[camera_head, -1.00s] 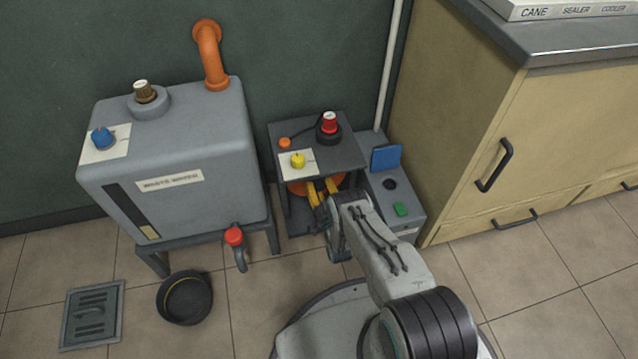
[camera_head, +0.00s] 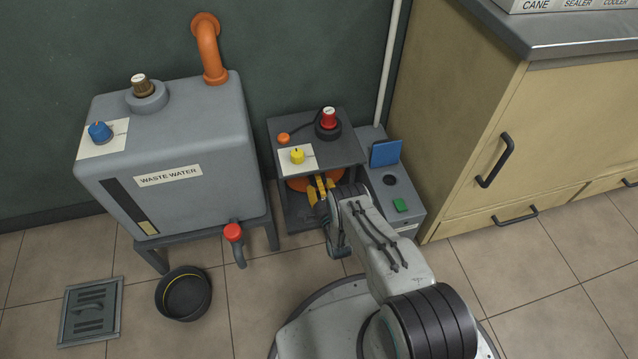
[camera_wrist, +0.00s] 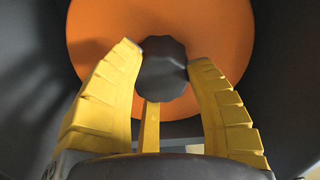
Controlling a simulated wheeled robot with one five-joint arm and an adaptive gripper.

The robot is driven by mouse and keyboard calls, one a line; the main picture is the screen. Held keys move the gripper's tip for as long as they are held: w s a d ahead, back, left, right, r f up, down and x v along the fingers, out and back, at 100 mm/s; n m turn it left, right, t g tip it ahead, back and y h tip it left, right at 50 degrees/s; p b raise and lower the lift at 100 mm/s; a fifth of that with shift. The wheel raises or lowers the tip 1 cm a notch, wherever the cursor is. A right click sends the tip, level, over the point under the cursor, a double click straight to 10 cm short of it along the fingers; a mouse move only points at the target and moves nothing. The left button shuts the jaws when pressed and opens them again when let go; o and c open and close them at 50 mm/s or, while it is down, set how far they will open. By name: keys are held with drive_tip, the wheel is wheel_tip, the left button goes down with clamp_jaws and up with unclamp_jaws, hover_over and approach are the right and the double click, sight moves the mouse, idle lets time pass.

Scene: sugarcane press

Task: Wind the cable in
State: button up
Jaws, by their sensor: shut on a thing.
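An orange reel disc (camera_head: 302,184) sits under the top of a small dark grey stand (camera_head: 284,214). In the wrist view the orange disc (camera_wrist: 223,32) faces me, with a dark faceted knob (camera_wrist: 163,68) in front of it. My gripper (camera_wrist: 165,75) has its yellow fingers on both sides of the knob, shut on it. In the head view my gripper (camera_head: 318,188) reaches in under the stand's top. A black cable (camera_head: 303,128) lies on the stand's top, running from an orange plug (camera_head: 283,138) to a dark base under a red-topped knob (camera_head: 328,118).
A grey waste water tank (camera_head: 180,125) with a red-handled tap (camera_head: 233,233) stands left. A black bowl (camera_head: 184,294) and a drain grate (camera_head: 91,311) are on the floor. A grey box with a green button (camera_head: 400,206) and a beige cabinet (camera_head: 475,145) stand right.

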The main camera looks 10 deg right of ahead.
drive_tip(key=m, duration=0.4)
drive_tip(key=shift+w+d+r+m, duration=0.2)
drive_tip(key=shift+d+m, duration=0.1)
drive_tip(key=shift+m, duration=0.1)
drive_tip(key=m, duration=0.4)
drive_tip(key=shift+f+m+b, duration=0.15)
drive_tip(key=shift+m+b, duration=0.15)
drive_tip(key=m, duration=0.4)
drive_tip(key=shift+s+f, duration=0.1)
drive_tip(key=shift+f, duration=0.1)
drive_tip(key=shift+s+a+f+m, duration=0.1)
drive_tip(key=shift+f+m, duration=0.05)
drive_tip(key=shift+m, duration=1.85)
drive_tip(key=shift+f, duration=0.1)
drive_tip(key=o, duration=1.3)
drive_tip(key=shift+c, duration=0.2)
drive_tip(key=shift+a, duration=0.1)
